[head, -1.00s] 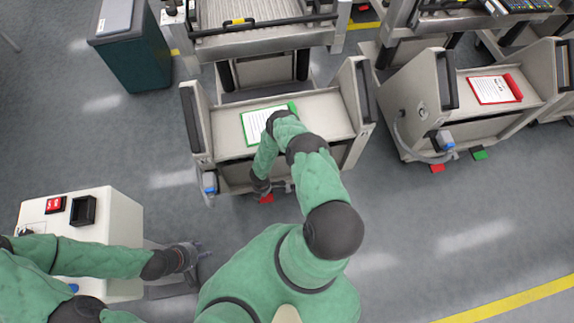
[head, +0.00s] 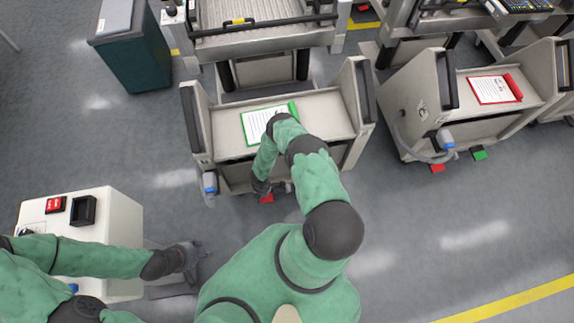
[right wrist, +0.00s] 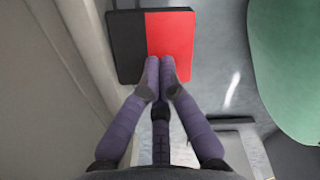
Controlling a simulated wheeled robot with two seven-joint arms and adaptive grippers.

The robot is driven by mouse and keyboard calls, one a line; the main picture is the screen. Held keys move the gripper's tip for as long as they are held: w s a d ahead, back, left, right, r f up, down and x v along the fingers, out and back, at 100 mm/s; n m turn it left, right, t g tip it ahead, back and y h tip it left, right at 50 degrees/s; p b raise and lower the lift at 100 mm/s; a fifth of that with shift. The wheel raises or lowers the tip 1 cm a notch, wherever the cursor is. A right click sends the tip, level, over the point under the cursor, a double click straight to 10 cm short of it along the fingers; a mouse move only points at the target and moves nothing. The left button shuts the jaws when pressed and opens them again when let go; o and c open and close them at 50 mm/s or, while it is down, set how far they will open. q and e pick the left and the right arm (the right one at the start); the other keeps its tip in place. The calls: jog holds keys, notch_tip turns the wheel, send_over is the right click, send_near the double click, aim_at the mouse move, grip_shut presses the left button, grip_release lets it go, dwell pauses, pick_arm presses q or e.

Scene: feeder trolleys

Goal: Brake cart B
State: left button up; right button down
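A pale cart (head: 315,108) with a green-edged clipboard (head: 262,122) stands in front of me. No cart letter is readable. Its red foot pedal (head: 267,198) shows low at its front, beside my right gripper (head: 262,188). In the right wrist view, my right gripper (right wrist: 163,84) is shut and empty, its fingertips together at the near edge of the red pedal (right wrist: 170,48), which has a black part on its left. I cannot tell whether they touch it. My left gripper (head: 196,258) hangs near the white cabinet; its fingers are too unclear to tell open from shut.
A second cart (head: 415,98) with a red clipboard (head: 492,90) stands to the right, with a red pedal (head: 437,168) and a green pedal (head: 480,154). A white cabinet (head: 118,215) is at the left, a dark green bin (head: 135,60) behind. Floor at right is clear.

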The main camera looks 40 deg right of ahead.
jog(key=shift+f, duration=2.6)
jog(key=shift+r, duration=0.1)
notch_tip(320, 180, up, 10)
jog(key=p, duration=0.8)
jog(key=shift+p, duration=0.4)
